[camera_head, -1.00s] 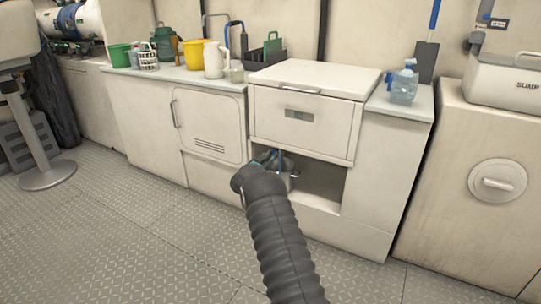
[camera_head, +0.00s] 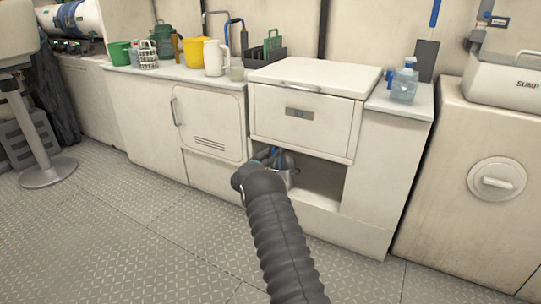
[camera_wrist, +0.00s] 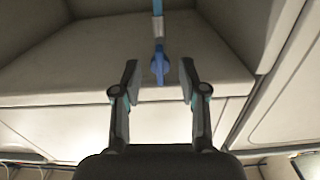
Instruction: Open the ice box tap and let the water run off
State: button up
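The white ice box (camera_head: 303,120) is set into the counter above an open recess (camera_head: 322,182). Its lid is shut. A blue tap handle (camera_wrist: 158,68) hangs from a pale fitting under the box in the wrist view. My gripper (camera_wrist: 159,82) is open, with one finger on each side of the blue handle and gaps visible on both sides. In the head view my gripper (camera_head: 272,156) reaches into the left of the recess, and my arm hides much of it. A pale, rounded thing (camera_head: 288,178) shows behind my gripper; I cannot tell what it is. No running water is visible.
A cabinet door (camera_head: 208,122) is left of the recess. The metal floor (camera_head: 130,225) in front is clear.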

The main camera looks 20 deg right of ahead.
jog(key=shift+a, duration=0.1)
jog(key=v, duration=1.2)
dwell(0.4)
